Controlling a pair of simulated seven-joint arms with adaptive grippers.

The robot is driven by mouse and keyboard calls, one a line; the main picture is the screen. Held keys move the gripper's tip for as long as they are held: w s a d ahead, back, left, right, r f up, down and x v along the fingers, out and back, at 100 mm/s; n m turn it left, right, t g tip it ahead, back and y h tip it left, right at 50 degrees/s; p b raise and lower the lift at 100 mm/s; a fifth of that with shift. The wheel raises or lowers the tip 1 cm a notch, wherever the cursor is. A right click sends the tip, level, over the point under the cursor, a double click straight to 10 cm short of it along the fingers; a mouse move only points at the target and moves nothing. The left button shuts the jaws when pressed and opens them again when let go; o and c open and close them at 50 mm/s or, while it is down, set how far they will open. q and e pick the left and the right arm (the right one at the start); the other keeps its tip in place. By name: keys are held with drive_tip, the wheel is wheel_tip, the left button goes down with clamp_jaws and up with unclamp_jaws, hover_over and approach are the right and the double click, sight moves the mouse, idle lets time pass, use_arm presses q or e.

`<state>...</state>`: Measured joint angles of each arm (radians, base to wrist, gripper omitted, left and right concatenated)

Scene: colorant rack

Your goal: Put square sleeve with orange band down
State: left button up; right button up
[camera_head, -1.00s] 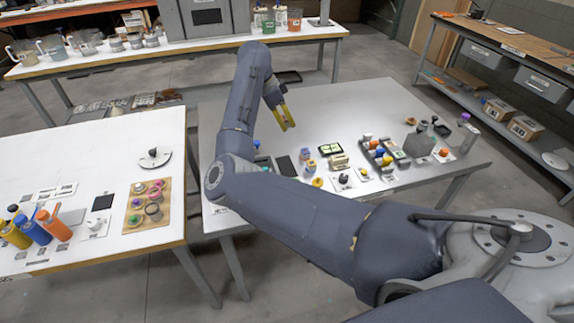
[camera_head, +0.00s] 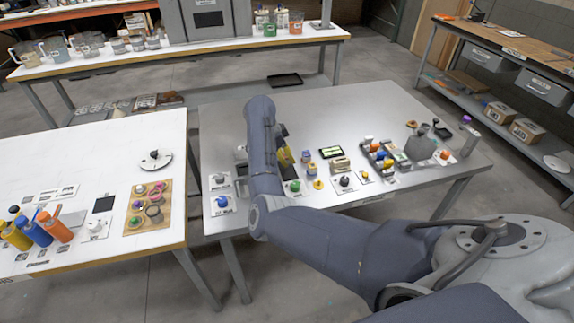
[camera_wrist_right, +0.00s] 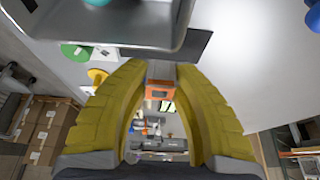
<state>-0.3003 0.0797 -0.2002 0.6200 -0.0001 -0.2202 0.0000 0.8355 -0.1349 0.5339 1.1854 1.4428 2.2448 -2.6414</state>
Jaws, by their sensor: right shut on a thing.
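My right gripper (camera_head: 286,157) is low over the middle table, behind my forearm in the head view. In the right wrist view its yellow fingers (camera_wrist_right: 161,76) are shut on a grey square sleeve with an orange band (camera_wrist_right: 160,93). The sleeve's far end lies close to a dark flat pad (camera_wrist_right: 197,46); I cannot tell whether they touch. The sleeve cannot be made out in the head view. My left gripper is not in view.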

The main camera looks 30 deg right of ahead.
sight(287, 169)
drive_tip(key=shift+f, duration=1.8)
drive_tip(key=shift+f, duration=0.1)
drive_tip(key=o, duration=0.8)
drive_tip(key=shift+o, duration=0.2)
drive_tip(key=v, duration=1.2)
